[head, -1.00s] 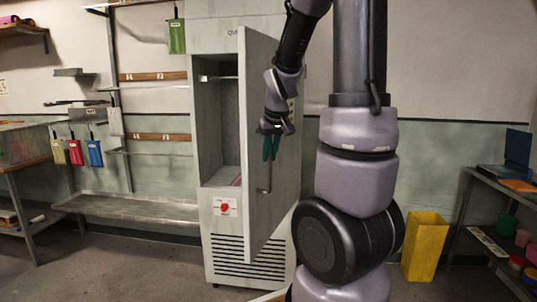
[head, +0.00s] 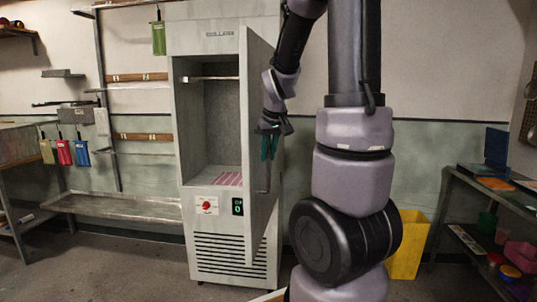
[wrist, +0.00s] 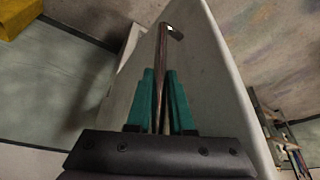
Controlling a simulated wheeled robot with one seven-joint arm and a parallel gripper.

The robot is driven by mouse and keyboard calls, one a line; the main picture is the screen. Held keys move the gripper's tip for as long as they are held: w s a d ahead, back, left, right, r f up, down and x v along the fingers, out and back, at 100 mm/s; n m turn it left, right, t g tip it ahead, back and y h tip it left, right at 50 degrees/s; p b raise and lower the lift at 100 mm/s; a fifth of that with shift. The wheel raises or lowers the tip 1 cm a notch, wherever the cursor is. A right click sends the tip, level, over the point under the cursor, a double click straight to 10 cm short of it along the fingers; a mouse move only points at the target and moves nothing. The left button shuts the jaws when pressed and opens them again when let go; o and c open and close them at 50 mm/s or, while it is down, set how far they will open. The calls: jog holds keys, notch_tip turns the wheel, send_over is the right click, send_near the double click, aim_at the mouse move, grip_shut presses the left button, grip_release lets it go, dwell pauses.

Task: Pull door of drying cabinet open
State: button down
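The drying cabinet (head: 184,130) is a tall grey-white unit left of centre in the head view. Its door (head: 258,90) stands wide open, swung out toward me and hinged on the cabinet's right side; I see it nearly edge-on. The door's bar handle (head: 268,181) is on its outer face, and in the wrist view the handle (wrist: 161,48) runs between the teal fingers. My gripper (head: 269,147) is at the handle's upper part, and in the wrist view my gripper (wrist: 161,85) appears closed around the bar. The exact finger contact is partly hidden.
Inside the cabinet are a rail (head: 210,78) and a pink striped item (head: 229,179). A yellow bin (head: 408,246) stands right of my arm. A table (head: 463,192) is at far right, and a low bench (head: 120,206) at left. Floor before the cabinet is open.

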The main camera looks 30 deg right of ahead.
jog(key=c, duration=0.8)
grip_release()
jog(key=shift+w, duration=0.1)
jog(key=v, duration=1)
jog(key=shift+s+r, duration=0.25)
jog(key=shift+r, duration=0.1)
jog(key=s+a+r+m+t+y, duration=0.2)
jog(key=s+a+r+m, duration=0.1)
jog(key=s+a, duration=0.9)
jog(key=shift+s+t, duration=0.4)
jog(key=shift+s, duration=0.6)
